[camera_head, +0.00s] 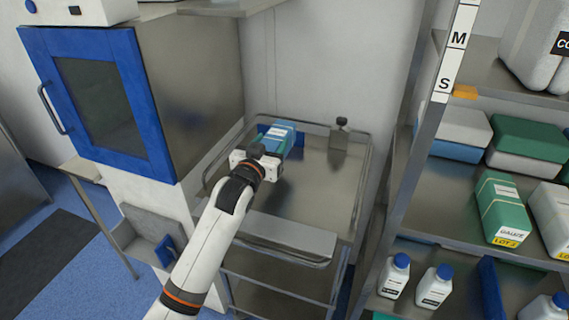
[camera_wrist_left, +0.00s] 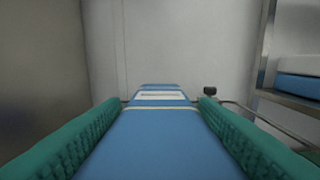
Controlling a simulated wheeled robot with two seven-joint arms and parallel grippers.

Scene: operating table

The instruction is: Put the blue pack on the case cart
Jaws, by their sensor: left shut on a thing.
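The blue pack (camera_head: 284,131) with a white label is held by my left gripper (camera_head: 270,150), over the left back part of the case cart's steel top. In the left wrist view the blue pack (camera_wrist_left: 157,140) lies between the two green finger pads (camera_wrist_left: 160,125) and reaches away from me. The case cart (camera_head: 310,195) is a metal trolley with a rail around its top. I cannot tell whether the pack touches the cart top. My right gripper is not in view.
A blue-framed cabinet (camera_head: 100,95) stands left of the cart. A shelf rack (camera_head: 460,200) on the right holds green, blue and white packs and several bottles (camera_head: 434,287). A small dark-topped clamp (camera_head: 341,125) stands at the cart's back edge. The cart top's right side is clear.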

